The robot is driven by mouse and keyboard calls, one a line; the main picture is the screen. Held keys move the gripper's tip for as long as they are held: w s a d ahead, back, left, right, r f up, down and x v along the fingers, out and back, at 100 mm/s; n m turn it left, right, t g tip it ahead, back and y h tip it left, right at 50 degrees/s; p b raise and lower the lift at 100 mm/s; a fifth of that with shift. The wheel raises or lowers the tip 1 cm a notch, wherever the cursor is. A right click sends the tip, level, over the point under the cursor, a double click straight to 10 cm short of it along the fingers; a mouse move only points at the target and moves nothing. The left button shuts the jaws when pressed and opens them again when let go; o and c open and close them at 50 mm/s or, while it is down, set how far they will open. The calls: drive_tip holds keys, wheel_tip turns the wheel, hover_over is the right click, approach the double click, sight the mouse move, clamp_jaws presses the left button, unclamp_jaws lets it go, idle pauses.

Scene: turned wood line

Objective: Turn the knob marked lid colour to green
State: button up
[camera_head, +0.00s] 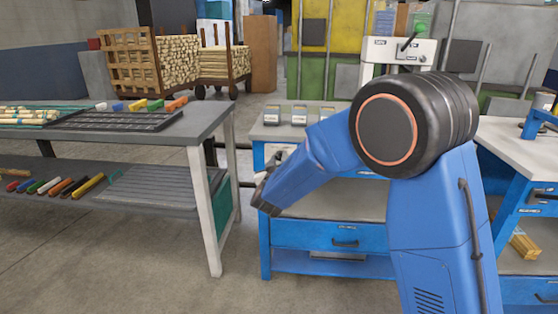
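My blue arm crosses the middle of the camera_head view and bends down to the left. My gripper (262,174) is small at its far end, in front of the blue workbench (262,215). Whether its fingers are open or shut is too small to tell. A pale panel (277,150) shows on the bench front just beyond it, partly hidden by my arm. I cannot make out a knob or a lid colour marking there. A white machine (394,50) with small unreadable labels and a green-tipped lever stands behind the bench.
Several small grey boxes (299,115) stand on the blue bench top. A grey table (190,131) at left holds a dark rack and coloured blocks, with coloured sticks on its lower shelf. Another blue bench (520,150) stands at right. Floor is clear at front left.

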drive_tip(key=c, duration=0.3)
drive_tip(key=m, duration=0.6)
drive_tip(key=shift+d+m, duration=0.1)
drive_tip(key=shift+m, duration=0.2)
drive_tip(key=m, duration=0.3)
drive_tip(key=shift+f+m, duration=0.1)
drive_tip(key=shift+m, duration=2)
drive_tip(key=o, duration=1)
drive_tip(key=shift+o, duration=0.2)
drive_tip(key=shift+s, duration=0.1)
